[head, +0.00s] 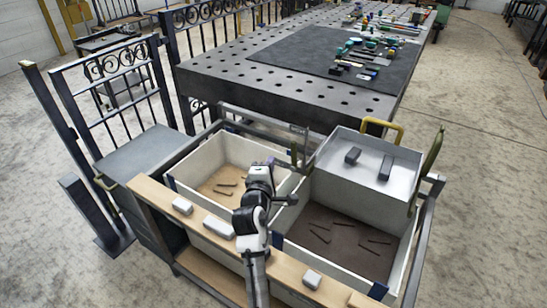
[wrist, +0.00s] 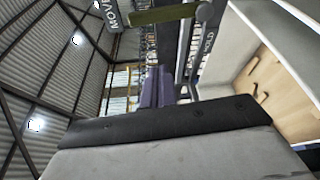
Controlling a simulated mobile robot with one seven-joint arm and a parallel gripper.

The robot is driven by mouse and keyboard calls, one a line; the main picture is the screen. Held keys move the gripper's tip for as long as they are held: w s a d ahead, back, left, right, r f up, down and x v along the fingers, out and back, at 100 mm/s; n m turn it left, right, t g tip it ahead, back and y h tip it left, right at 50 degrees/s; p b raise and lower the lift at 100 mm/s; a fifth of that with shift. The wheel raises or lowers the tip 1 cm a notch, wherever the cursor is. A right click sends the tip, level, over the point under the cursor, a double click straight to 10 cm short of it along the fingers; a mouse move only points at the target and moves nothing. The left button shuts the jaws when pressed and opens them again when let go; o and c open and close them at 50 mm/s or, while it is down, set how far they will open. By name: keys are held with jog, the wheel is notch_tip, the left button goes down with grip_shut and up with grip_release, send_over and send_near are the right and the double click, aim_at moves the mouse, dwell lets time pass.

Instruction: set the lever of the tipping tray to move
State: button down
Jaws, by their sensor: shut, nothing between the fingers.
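The tipping tray (head: 338,148) is a pale metal tray with two dark blocks on it, at the right of the head view. An olive-green lever (wrist: 163,14) crosses the top of the wrist view, between a MOVE label (wrist: 113,18) and a HOLD label (wrist: 207,42). I cannot tell firmly which label it is set to. My gripper (head: 269,164) is over the divider between the bins, left of the tray. Its grey and black end (wrist: 165,122) fills the lower wrist view, shut, empty and apart from the lever.
A pale bin (head: 205,152) and a dark-floored bin (head: 345,222) hold thin dark pieces. A wooden ledge (head: 160,197) with white blocks runs in front. A yellow handle (head: 384,124) rises behind the tray. A perforated metal table (head: 230,72) stands beyond.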

jog(key=v, duration=0.3)
jog(key=shift+s+a, duration=0.1)
jog(key=shift+s, duration=0.05)
dwell(0.3)
